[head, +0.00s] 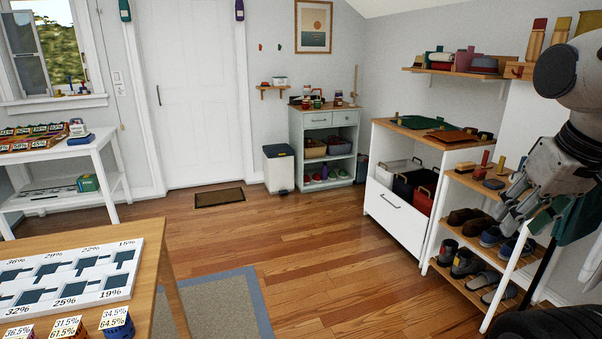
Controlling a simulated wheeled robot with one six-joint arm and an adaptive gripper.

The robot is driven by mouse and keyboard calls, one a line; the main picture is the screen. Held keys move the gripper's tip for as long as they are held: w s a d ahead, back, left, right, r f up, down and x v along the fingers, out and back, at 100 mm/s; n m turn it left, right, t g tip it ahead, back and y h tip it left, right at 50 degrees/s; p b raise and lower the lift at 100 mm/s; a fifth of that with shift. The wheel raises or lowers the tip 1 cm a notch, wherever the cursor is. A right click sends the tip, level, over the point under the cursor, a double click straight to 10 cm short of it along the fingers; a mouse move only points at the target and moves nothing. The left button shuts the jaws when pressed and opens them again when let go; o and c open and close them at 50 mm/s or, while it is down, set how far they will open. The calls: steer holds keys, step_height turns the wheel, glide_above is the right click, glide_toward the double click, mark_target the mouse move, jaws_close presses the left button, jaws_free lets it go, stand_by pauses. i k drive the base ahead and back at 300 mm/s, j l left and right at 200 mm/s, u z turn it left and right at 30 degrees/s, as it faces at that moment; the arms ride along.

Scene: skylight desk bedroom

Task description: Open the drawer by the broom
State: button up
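A white cabinet (293,150) stands against the back wall. Its top row has a wide drawer (318,121) and a narrower drawer (345,118), both shut. A thin upright wooden stick (355,82) rises at its right end; it may be the broom's handle, but its lower end is hidden. A second white cabinet (376,195) at the right has a large front panel with a dark bar handle (390,201), and it looks shut. My gripper (512,212) hangs at the right edge, in front of the shoe rack and far from the back cabinet. It holds nothing that I can see; its finger gap is unclear.
A shoe rack (466,187) stands close to my gripper. A white bin (279,168) is left of the back cabinet. A wooden table (165,235) fills the lower left, with a rug (222,305) beside it. The wooden floor (310,235) between is clear.

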mark_target(342, 118)
steer(key=i, duration=2.45)
steer(key=i+l+u, duration=0.1)
steer(key=i, duration=1.15)
steer(key=i+l, duration=0.1)
steer(key=i, duration=1.1)
